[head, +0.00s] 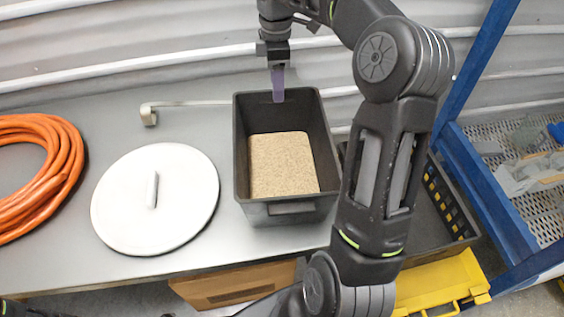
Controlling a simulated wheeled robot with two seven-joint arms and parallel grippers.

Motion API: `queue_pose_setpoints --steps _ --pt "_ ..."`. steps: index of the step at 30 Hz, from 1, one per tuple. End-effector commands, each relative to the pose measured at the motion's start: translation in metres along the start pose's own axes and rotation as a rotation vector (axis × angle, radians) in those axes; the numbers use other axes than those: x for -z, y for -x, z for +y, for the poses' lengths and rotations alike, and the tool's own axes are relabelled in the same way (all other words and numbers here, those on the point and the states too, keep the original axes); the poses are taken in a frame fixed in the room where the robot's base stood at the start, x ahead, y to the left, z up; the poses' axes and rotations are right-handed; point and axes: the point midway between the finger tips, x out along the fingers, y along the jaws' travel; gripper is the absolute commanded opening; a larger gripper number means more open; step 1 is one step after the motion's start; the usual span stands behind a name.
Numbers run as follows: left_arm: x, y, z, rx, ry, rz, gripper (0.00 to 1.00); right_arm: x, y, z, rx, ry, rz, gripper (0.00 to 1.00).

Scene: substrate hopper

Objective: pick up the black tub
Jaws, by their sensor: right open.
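The black tub (240,160) stands upright on the grey table, a little right of the table's middle. Tan granular substrate (290,165) covers its floor. It has a handle on its near side. My right gripper (278,92) hangs over the tub's far rim, pointing down, its purple fingers overlapping the rim in the picture. The jaws are open; I cannot tell whether the far wall is between them or whether they touch it. My left gripper does not show.
A round white lid (180,215) and a coiled orange hose (72,165) lie left of the tub. A metal scoop (150,114) lies behind, its handle reaching toward the tub. A black crate (455,215) is at right, partly hidden by my right arm. A blue-framed rack (490,190) stands beyond.

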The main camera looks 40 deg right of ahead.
Motion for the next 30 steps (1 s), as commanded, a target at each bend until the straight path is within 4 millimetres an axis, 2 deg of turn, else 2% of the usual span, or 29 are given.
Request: queue_pose_setpoints --steps 5,16,30 --pt "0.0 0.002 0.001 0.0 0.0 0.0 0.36 0.0 -0.004 -0.001 0.002 0.0 -0.001 0.53" --pt "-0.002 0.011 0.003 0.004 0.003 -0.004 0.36 -0.001 -0.049 -0.001 0.001 -0.001 0.0 0.53" --pt "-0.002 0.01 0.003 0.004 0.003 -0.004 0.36 0.0 -0.052 -0.001 -0.001 -0.001 0.0 0.53"
